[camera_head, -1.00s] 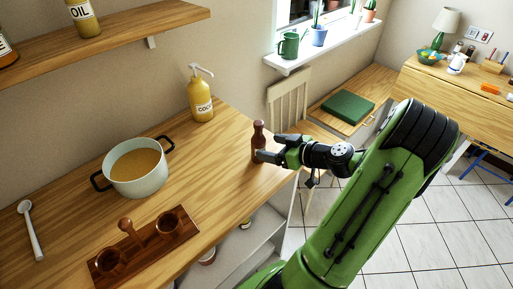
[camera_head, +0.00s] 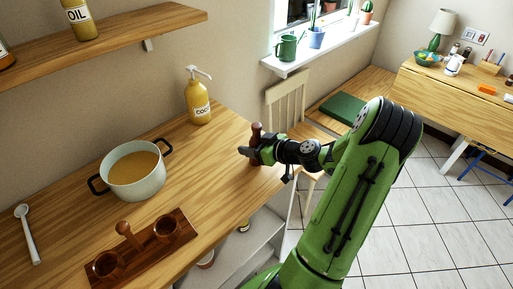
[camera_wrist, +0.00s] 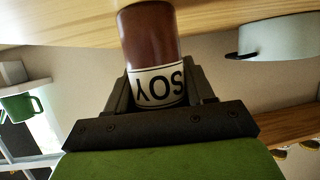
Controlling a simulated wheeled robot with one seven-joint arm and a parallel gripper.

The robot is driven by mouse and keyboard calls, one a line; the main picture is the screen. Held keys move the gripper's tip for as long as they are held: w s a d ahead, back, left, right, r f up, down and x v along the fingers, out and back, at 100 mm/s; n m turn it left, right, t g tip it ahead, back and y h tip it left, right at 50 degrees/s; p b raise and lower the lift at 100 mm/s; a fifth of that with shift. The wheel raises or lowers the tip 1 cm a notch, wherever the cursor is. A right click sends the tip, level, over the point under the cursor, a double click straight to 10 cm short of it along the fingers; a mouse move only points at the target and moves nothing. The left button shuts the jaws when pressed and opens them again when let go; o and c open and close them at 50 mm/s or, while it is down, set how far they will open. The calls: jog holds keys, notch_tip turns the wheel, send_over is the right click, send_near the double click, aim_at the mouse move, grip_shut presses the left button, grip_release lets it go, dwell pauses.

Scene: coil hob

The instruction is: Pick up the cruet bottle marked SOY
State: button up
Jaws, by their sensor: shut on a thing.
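The brown cruet bottle (camera_head: 256,134) stands upright near the right end of the wooden counter. In the wrist view the bottle (camera_wrist: 150,35) fills the space between the fingers, and its white label reads SOY, upside down in that picture. My gripper (camera_head: 252,154) is shut on the bottle around its label, coming from the right. The wrist view also shows my gripper (camera_wrist: 160,92) with one finger on each side of the bottle. The bottle's base is hidden by the gripper in the head view, so I cannot tell whether it touches the counter.
On the counter (camera_head: 205,165) are a pot of soup (camera_head: 133,192), a pump bottle (camera_head: 199,103), a wooden cruet holder (camera_head: 188,226) with two cups, and a white spoon (camera_head: 30,240). A shelf with an OIL bottle (camera_head: 80,22) hangs above. A chair (camera_head: 287,105) stands beyond the counter.

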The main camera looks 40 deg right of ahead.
jog(key=c, duration=0.3)
